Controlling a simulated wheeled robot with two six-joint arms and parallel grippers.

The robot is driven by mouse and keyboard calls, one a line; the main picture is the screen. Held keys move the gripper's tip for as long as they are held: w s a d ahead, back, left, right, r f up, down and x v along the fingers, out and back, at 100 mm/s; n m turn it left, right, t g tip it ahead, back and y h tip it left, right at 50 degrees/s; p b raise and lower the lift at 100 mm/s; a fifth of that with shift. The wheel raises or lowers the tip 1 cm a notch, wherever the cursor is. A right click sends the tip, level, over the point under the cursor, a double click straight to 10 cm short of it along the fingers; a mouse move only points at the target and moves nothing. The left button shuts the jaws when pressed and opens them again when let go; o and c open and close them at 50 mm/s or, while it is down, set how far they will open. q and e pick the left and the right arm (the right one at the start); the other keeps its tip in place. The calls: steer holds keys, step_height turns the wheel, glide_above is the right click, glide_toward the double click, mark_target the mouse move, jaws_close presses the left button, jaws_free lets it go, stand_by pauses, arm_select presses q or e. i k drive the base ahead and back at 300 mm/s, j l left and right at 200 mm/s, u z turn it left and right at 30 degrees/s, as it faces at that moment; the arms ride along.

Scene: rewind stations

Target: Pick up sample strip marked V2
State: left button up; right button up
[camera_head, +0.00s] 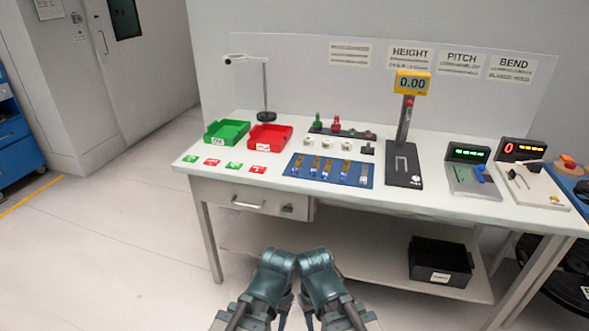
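Several thin sample strips stand or lie in a row on a blue mat (333,181) at the front middle of the table. Each strip has a small tag at its lower end. The tags are too small to read, so I cannot tell which strip is marked V2. My two arms show at the bottom middle of the view, folded close together in front of the table and well short of the mat. No gripper fingers can be made out on either arm.
A green tray (213,140) and a red tray (257,144) stand left of the mat. A height gauge (403,178) stands just right of it, with pitch (468,153) and bend (519,150) displays farther right. A black bin (440,273) sits on the lower shelf.

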mark_target(294, 171)
steer(key=i+j+z, duration=1)
steer(key=j, duration=0.3)
